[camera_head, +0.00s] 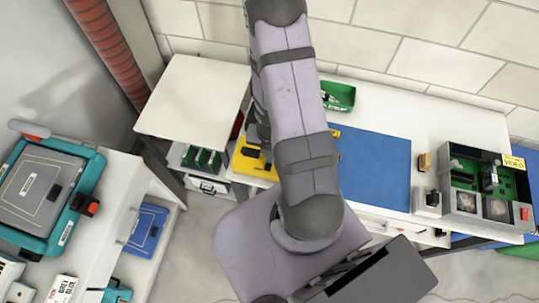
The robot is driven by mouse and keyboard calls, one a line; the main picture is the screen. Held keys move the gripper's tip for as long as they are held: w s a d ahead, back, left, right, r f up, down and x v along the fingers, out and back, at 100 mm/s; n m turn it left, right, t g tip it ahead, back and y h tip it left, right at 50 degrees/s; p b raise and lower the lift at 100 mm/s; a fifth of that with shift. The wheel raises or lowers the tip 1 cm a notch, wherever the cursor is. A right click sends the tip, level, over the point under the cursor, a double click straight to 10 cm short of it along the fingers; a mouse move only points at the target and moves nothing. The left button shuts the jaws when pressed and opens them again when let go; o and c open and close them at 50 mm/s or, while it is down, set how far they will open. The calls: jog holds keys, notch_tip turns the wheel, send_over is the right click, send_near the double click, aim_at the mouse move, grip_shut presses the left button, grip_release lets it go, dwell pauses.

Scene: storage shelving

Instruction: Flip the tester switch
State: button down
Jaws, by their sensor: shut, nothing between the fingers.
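A grey device that looks like the tester (462,205) stands at the right end of the white workbench. It has green boards in its upper part, two dark round-marked panels at its front and a yellow label at its back right. A small red part (524,213) at its front right corner may be the switch; its position is too small to tell. My arm rises through the middle of the view and leaves it at the top. My gripper cannot be made out; dark parts beside the upper arm are mostly hidden by it.
A blue mat (375,168) covers the middle of the workbench (440,115), with a green tray (338,96) behind it. A yellow object (250,160) sits partly behind my arm. A teal-edged case (35,190) lies on the left cabinet. The mat is clear.

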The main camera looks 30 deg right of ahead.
jog(key=shift+f, duration=0.35)
jog(key=shift+f+b, duration=0.2)
jog(key=shift+b, duration=0.1)
jog(key=shift+s, duration=0.1)
dwell(0.3)
jog(key=shift+s, duration=0.1)
jog(key=shift+s+a+r+b, duration=0.15)
jog(key=shift+s+a+b, duration=0.3)
jog(key=shift+b, duration=0.25)
jog(key=shift+w, duration=0.1)
jog(key=shift+r, duration=0.15)
